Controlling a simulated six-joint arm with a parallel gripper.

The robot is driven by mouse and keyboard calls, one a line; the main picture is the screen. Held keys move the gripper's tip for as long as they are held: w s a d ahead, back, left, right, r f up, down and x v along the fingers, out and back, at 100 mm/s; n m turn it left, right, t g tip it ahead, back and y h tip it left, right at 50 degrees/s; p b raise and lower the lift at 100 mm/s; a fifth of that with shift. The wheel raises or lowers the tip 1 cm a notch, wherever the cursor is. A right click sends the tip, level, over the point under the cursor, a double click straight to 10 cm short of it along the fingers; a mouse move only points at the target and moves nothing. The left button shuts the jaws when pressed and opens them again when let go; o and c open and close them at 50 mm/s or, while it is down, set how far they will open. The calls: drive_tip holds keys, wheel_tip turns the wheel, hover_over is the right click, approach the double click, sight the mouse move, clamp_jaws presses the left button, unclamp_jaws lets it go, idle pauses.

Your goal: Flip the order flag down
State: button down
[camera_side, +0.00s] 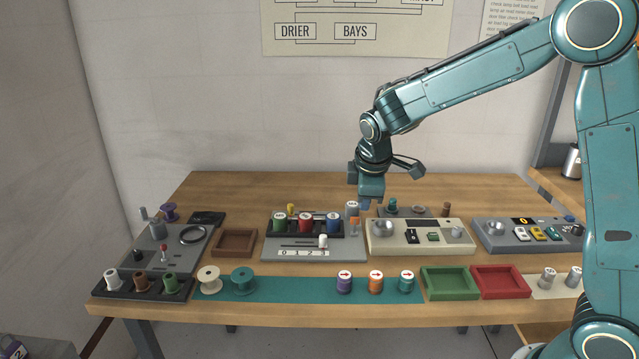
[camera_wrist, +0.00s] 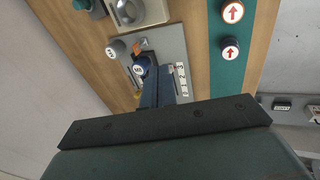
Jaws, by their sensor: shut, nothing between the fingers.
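A small orange piece (camera_side: 354,221), which looks like the order flag, stands at the right edge of the grey panel (camera_side: 300,246) with the digit strip. It appears raised, though its exact tilt is hard to tell. A white-topped grey cylinder (camera_side: 351,208) stands just behind it. The orange piece also shows in the wrist view (camera_wrist: 137,48), beyond the fingertips. My gripper (camera_side: 366,204) is shut and empty, pointing down, above and slightly right of the orange piece and apart from it. In the wrist view my shut fingers (camera_wrist: 160,88) cover part of the panel.
Red, blue and green spools (camera_side: 305,222) stand in a black rack on the panel. A cream console (camera_side: 420,238) with knobs is close on the right. A brown tray (camera_side: 234,242) is to the left. Arrow-marked spools (camera_side: 375,281) stand on the teal strip in front.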

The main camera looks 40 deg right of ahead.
drive_tip(key=shift+w+d+f+n, duration=0.1)
drive_tip(key=shift+w+f+n, duration=0.2)
drive_tip(key=shift+w+f, duration=0.35)
drive_tip(key=shift+f, duration=0.2)
drive_tip(key=x, duration=0.9)
drive_tip(key=shift+d+f, duration=0.15)
drive_tip(key=shift+f, duration=0.2)
drive_tip(key=shift+w+d, duration=0.7)
drive_tip(key=shift+d, duration=0.05)
drive_tip(key=shift+w+d, duration=0.7)
